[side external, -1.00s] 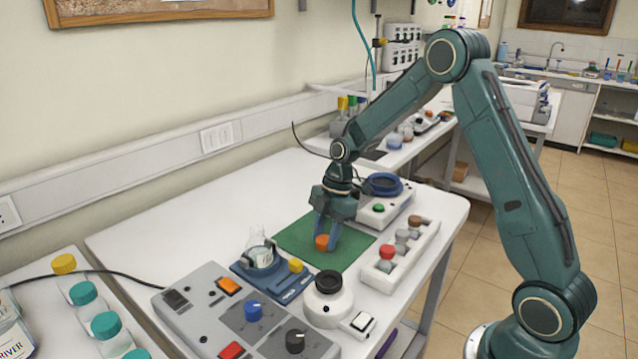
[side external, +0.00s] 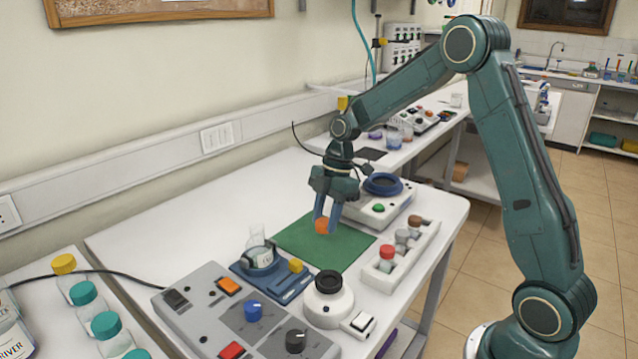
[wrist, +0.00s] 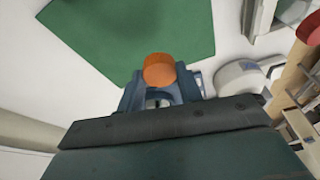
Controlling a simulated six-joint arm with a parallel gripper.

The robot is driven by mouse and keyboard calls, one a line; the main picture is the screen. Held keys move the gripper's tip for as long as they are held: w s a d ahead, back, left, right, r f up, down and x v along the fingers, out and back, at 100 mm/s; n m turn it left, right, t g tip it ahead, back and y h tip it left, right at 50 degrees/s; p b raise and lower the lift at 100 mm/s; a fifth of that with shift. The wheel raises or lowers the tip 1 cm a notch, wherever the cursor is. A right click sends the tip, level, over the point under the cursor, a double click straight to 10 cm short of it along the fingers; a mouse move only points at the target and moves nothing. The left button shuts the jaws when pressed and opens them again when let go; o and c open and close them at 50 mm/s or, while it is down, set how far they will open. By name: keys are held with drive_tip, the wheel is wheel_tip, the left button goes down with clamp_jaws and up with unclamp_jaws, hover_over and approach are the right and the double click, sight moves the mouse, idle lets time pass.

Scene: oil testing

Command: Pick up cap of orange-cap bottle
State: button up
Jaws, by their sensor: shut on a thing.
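The orange cap (side external: 322,226) is between the fingertips of my gripper (side external: 328,219), which is shut on it. It is held a little above the green mat (side external: 338,254) in the side external view. In the wrist view the orange cap (wrist: 159,70) shows at the tips of the blue fingers, with the green mat (wrist: 150,25) beyond it. No orange-cap bottle body shows below the cap.
A white rack (side external: 385,278) with several capped bottles stands right of the mat. A beaker on a blue stand (side external: 285,290), a round black-and-white device (side external: 325,310) and a grey control panel (side external: 215,330) stand in front. A device with a blue ring (side external: 383,184) is behind.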

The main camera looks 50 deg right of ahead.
wheel_tip(320, 180, up, 15)
idle(0.4)
idle(0.6)
hover_over(254, 228)
drive_tip(key=shift+s+d+f, duration=0.1)
drive_tip(key=shift+d+f, duration=0.15)
drive_tip(key=shift+f, duration=0.35)
drive_tip(key=shift+d+f, duration=0.2)
drive_tip(key=shift+f, duration=0.4)
drive_tip(key=shift+f, duration=0.2)
drive_tip(key=shift+f, duration=3)
drive_tip(key=shift+f, duration=0.2)
